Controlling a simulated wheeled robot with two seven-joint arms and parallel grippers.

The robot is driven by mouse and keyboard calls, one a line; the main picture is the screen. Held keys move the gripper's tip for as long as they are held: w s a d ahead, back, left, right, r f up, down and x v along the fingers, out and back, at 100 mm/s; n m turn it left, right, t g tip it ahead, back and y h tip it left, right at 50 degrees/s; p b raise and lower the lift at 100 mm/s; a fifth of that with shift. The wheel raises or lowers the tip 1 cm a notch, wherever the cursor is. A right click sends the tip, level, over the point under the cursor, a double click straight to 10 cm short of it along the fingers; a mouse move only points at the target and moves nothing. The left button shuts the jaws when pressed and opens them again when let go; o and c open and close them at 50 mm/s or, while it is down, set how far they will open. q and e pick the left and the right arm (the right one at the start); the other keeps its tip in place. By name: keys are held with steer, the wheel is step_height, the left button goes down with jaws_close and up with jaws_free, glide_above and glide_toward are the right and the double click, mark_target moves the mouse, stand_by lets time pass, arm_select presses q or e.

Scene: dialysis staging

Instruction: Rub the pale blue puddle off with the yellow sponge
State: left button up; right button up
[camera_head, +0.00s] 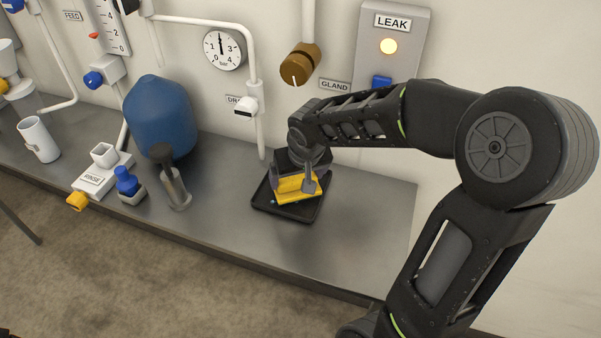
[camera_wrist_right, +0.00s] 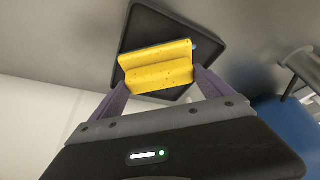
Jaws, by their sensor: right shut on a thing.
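The yellow sponge (camera_head: 290,187) is between the fingers of my right gripper (camera_head: 292,182), which is shut on it, over the black tray (camera_head: 290,212) on the bench. The sponge (camera_wrist_right: 157,66) also shows in the right wrist view, between the two fingers of the gripper (camera_wrist_right: 157,88), with the dark tray (camera_wrist_right: 150,22) behind it. A small patch of the pale blue puddle (camera_head: 272,202) shows at the sponge's left edge, and a bluish bit (camera_wrist_right: 194,46) shows at its upper right in the wrist view. The sponge hides the rest. I cannot tell whether it touches the tray. My left gripper is not in view.
A grey cylinder on a stand (camera_head: 174,182), a blue knob (camera_head: 127,182) and the RINSE block (camera_head: 97,178) stand left of the tray. A large blue tank (camera_head: 160,115) is behind them. A white pipe (camera_head: 259,125) comes down near the tray. Bench right of the tray is clear.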

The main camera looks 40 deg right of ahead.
steer(key=shift+s+a, duration=0.3)
steer(key=shift+a, duration=0.1)
steer(key=shift+w+d+f, duration=0.1)
steer(key=shift+w+d, duration=0.5)
steer(key=shift+d, duration=0.25)
steer(key=shift+w+d, duration=0.55)
steer(key=shift+d, duration=0.25)
steer(key=shift+w+a+f, duration=0.1)
steer(key=shift+w+a, duration=0.35)
steer(key=shift+w, duration=0.3)
steer(key=shift+w+a, duration=0.2)
steer(key=shift+w, duration=0.1)
steer(key=shift+w+a+r, duration=0.1)
steer(key=shift+w+r, duration=0.05)
steer(key=shift+r, duration=0.1)
